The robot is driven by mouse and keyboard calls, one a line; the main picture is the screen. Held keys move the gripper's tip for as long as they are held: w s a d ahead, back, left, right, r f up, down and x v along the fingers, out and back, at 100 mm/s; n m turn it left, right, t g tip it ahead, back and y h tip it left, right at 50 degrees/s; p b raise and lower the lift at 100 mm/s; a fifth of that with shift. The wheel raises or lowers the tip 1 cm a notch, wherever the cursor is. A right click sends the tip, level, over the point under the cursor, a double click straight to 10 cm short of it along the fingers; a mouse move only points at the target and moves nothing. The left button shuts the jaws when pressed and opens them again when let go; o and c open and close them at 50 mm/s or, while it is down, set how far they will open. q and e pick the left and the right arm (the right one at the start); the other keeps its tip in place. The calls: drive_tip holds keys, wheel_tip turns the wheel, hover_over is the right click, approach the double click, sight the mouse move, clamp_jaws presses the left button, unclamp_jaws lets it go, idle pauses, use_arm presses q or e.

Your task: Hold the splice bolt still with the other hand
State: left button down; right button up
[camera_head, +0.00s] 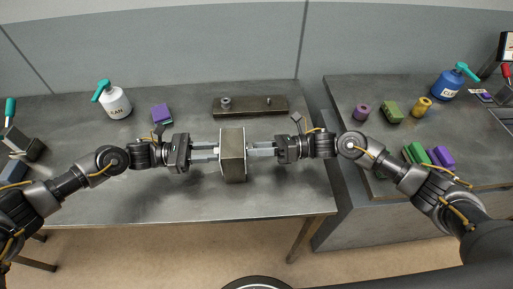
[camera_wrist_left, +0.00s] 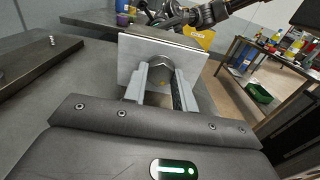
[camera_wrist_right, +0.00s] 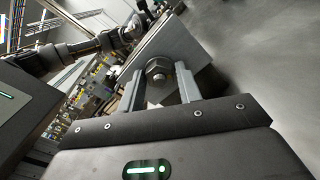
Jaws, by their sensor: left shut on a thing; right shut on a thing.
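An upright grey-brown divider block (camera_head: 233,155) with pale side plates stands between my two grippers, above the left bench. My left gripper (camera_head: 215,151) is at its left face. In the left wrist view, its fingers are shut on the round-edged head of the splice bolt (camera_wrist_left: 161,68), which sits against the pale plate (camera_wrist_left: 133,52). My right gripper (camera_head: 251,149) is at the right face. In the right wrist view, its fingers are shut on a hex nut (camera_wrist_right: 157,70) with a bolt end showing in its middle. The bolt's shank is hidden inside the block.
A white can (camera_head: 115,101) and purple block (camera_head: 162,113) stand at the back left. The right bench (camera_head: 350,92) carries coloured blocks and a blue can (camera_head: 449,84). The bench front is clear.

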drive_tip(key=m, duration=0.6)
drive_tip(key=shift+m, duration=0.3)
drive_tip(key=m, duration=0.4)
drive_tip(key=shift+w+d+m, duration=0.1)
drive_tip(key=shift+m, duration=0.6)
drive_tip(key=o, duration=0.8)
drive_tip(key=d, duration=1.2)
